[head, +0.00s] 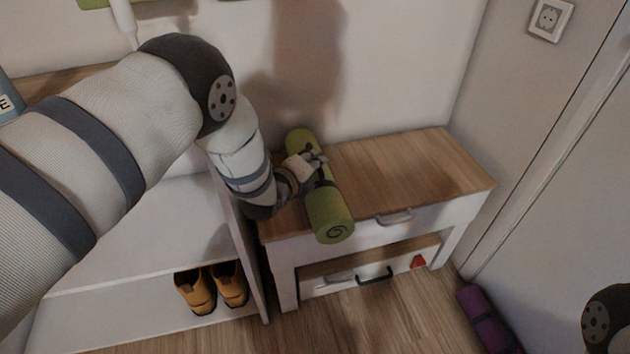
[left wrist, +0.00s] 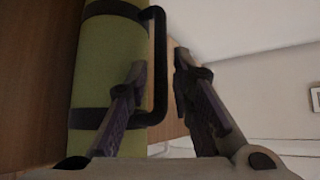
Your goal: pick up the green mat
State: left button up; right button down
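The green mat (head: 327,212) is rolled up, with black straps and a black side handle. It lies on the wooden top of a low bench, and its near end sticks out past the front edge. My left gripper (head: 317,160) is at the mat's handle side. In the left wrist view the mat (left wrist: 105,85) is upright in the picture. The two fingers of my left gripper (left wrist: 160,65) are apart, one on each side of the black handle (left wrist: 159,100). I cannot tell whether either finger touches it. My right gripper is not in view.
The bench (head: 420,165) has a drawer with a grey handle and a lower drawer with a dark handle. A white shelf with orange shoes (head: 211,288) stands at left. A purple roll (head: 484,318) lies on the floor at right. The bench top right of the mat is clear.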

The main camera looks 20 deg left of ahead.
pick_arm(q)
jog(key=shift+w, duration=0.15)
grip_shut()
jog(key=shift+r, duration=0.1)
